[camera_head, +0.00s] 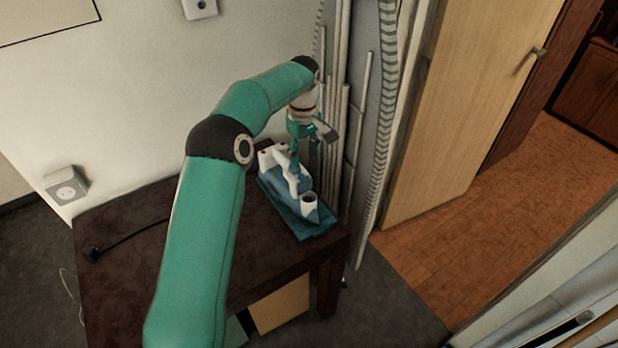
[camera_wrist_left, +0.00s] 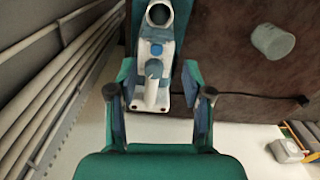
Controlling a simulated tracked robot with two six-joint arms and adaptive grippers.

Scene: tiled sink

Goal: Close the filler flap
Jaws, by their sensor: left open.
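A white and blue iron-like appliance (camera_head: 284,172) lies on a blue-green mat (camera_head: 318,230) near the table's right edge. It also shows in the left wrist view (camera_wrist_left: 144,102). A round white collar with a dark opening (camera_head: 308,201) stands at its near end and shows at the top of the left wrist view (camera_wrist_left: 159,14). I cannot tell clearly which part is the filler flap. My left gripper (camera_head: 311,150) is over the appliance's far part. In the left wrist view its fingers (camera_wrist_left: 158,75) are open, one on each side of the appliance. My right gripper is not in view.
The dark table (camera_head: 130,235) holds a black cable (camera_head: 135,238) at left and a grey-green cup (camera_wrist_left: 273,41). Pipes (camera_head: 340,110) and a ribbed hose (camera_head: 385,100) run close along the table's right side. My left arm hides part of the table.

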